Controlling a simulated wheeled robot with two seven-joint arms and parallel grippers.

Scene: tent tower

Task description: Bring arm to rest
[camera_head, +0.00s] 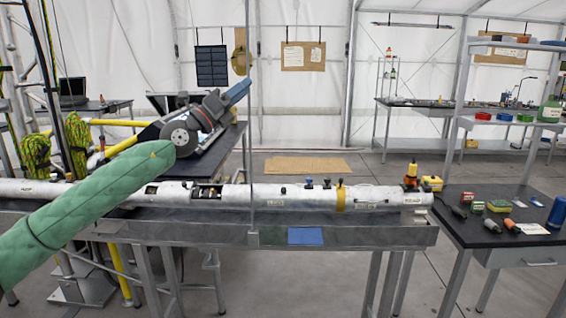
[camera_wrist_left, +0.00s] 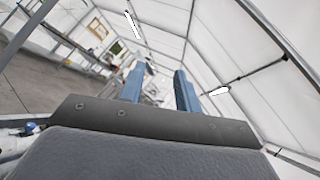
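My left arm, in a green quilted sleeve, comes in from the left in the head view. Its grey wrist and blue-fingered left gripper (camera_head: 238,92) are raised above and behind the long white tube, pointing up and to the right. In the left wrist view the two blue fingers of this gripper (camera_wrist_left: 158,82) stand apart with nothing between them, so it is open and empty. My right arm and right gripper are not in view.
A long white tube (camera_head: 305,197) lies on a metal-edged bench (camera_head: 355,236) across the front. A dark side table (camera_head: 470,230) at right holds small tools and boxes. Yellow-green rope coils (camera_head: 78,143) hang at left. Grey floor (camera_head: 375,170) is open behind the bench.

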